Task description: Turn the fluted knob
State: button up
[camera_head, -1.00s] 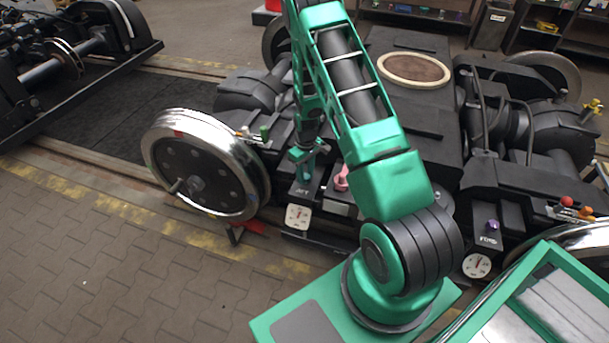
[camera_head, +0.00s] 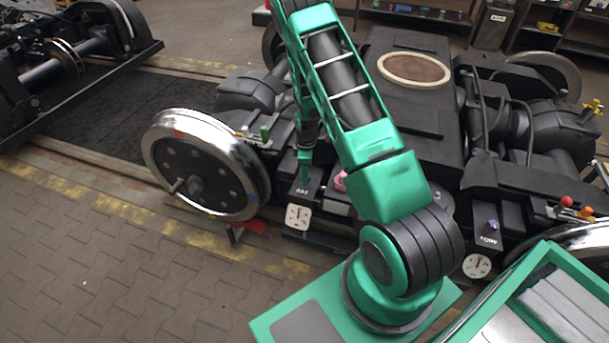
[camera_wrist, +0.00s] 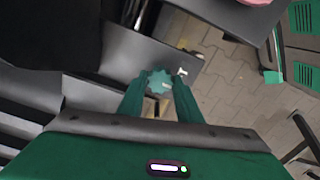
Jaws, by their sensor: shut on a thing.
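The fluted knob (camera_wrist: 159,82) is teal with a scalloped rim. In the wrist view it sits between the two fingers of my gripper (camera_wrist: 158,91), on a dark grey panel. My gripper is shut on it from above. In the head view my gripper (camera_head: 304,168) is at the small black panel in front of the bogie, above a white dial (camera_head: 298,217). The knob is mostly hidden there by my gripper.
A pink knob (camera_head: 340,180) is close to the right, partly behind my arm. The shiny wheel (camera_head: 205,165) stands to the left. A second panel with a purple knob (camera_head: 493,226) and dial (camera_head: 477,265) is at the right. The paved floor (camera_head: 90,260) at left is clear.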

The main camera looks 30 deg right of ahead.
jog(key=shift+w+r, duration=0.1)
jog(key=shift+w, duration=0.2)
jog(key=o, duration=1)
jog(key=shift+o, duration=0.2)
jog(key=shift+s, duration=0.15)
notch_tip(320, 180, up, 11)
jog(key=shift+f, duration=0.2)
